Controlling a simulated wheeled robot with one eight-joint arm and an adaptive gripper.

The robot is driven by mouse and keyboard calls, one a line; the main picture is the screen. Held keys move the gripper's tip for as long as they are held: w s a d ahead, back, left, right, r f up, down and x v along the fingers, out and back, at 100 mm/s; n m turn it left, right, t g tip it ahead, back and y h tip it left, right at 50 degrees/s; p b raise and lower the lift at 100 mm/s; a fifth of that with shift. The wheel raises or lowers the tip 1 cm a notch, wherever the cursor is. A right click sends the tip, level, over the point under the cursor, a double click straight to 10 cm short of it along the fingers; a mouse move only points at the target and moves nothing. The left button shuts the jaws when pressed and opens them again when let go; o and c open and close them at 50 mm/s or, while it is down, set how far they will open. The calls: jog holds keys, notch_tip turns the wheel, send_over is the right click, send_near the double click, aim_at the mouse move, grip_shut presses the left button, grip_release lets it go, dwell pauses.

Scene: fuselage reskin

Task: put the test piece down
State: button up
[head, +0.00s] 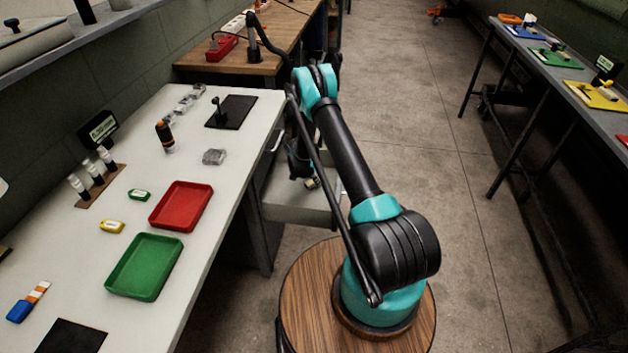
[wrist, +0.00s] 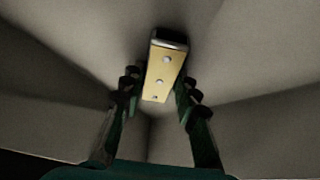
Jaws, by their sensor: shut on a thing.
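The test piece (wrist: 164,72) is a pale yellow strip with several round silvery rivets and a dark end. In the wrist view it sits between the two fingers of my gripper (wrist: 157,84), which is shut on it. In the head view my gripper (head: 304,174) hangs low over the open drawer (head: 290,208) under the white bench. A small yellowish bit of the test piece (head: 312,183) shows there. My arm hides part of the drawer. Whether the piece touches the drawer's floor, I cannot tell.
The white bench (head: 225,190) carries a red tray (head: 181,206), a green tray (head: 144,266), a dark pad (head: 236,111) and vials in a wooden rack (head: 95,186). A wooden bench (head: 200,62) stands behind.

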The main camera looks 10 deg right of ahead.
jog(key=o, duration=1.2)
jog(key=shift+c, duration=0.2)
jog(key=v, duration=1.2)
jog(key=s+d+r+n+y, duration=0.1)
jog(key=s+d+r+n, duration=0.2)
jog(key=s+r, duration=0.6)
jog(key=s+d+r+n+y, duration=0.1)
jog(key=s+d+r+n, duration=0.3)
jog(key=r, duration=0.9)
jog(key=s+r+n+t+y, duration=0.1)
jog(key=s+r+n, duration=0.1)
jog(key=s, duration=1.1)
jog(key=s+r+n+t+y, duration=0.1)
jog(key=s+r+n, duration=0.2)
jog(key=s, duration=1)
jog(key=shift+s+d+n, duration=0.25)
jog(key=shift+d+n, duration=0.05)
jog(key=shift+d, duration=0.2)
